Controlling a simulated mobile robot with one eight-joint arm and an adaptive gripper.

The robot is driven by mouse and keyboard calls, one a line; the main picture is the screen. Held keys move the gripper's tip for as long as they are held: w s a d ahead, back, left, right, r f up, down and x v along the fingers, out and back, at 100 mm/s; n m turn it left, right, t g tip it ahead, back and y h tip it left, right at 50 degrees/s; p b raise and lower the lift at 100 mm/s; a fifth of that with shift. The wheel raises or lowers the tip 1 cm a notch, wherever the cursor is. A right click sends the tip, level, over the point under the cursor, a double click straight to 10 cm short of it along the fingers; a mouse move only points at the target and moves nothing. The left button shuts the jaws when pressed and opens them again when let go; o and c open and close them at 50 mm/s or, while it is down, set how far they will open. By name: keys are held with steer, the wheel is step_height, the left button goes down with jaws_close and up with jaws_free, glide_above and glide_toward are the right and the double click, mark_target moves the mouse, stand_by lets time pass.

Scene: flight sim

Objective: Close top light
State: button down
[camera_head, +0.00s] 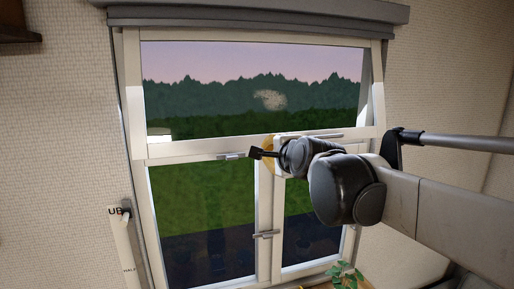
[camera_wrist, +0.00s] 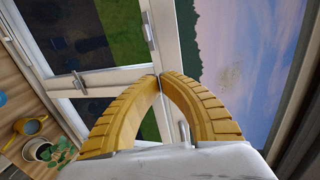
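The top light (camera_head: 215,105) is the wide upper pane of the white-framed window; it also fills the right of the wrist view (camera_wrist: 222,50). The wrist view shows handles at the rail's top (camera_wrist: 150,28) and beside the right finger (camera_wrist: 184,132). My gripper (camera_head: 268,153) is at the middle of this rail. Its yellow fingers meet at the tips (camera_wrist: 161,77), with nothing visible between them. Contact with the rail is unclear.
Two lower casements (camera_head: 203,215) with a middle handle (camera_head: 265,234) stand below. A plant (camera_head: 345,275) is at the bottom; the wrist view also shows a yellow watering can (camera_wrist: 28,127). A grey blind box (camera_head: 250,14) runs above the window.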

steer(key=p+x, duration=0.1)
steer(key=x, duration=0.9)
steer(key=shift+p, duration=0.3)
steer(key=w+a+f+t+b, duration=0.1)
steer(key=w+a+b, duration=0.1)
steer(key=w, duration=0.4)
steer(key=shift+w+f+b, duration=0.4)
steer(key=shift+b, duration=0.1)
steer(key=shift+d, duration=0.1)
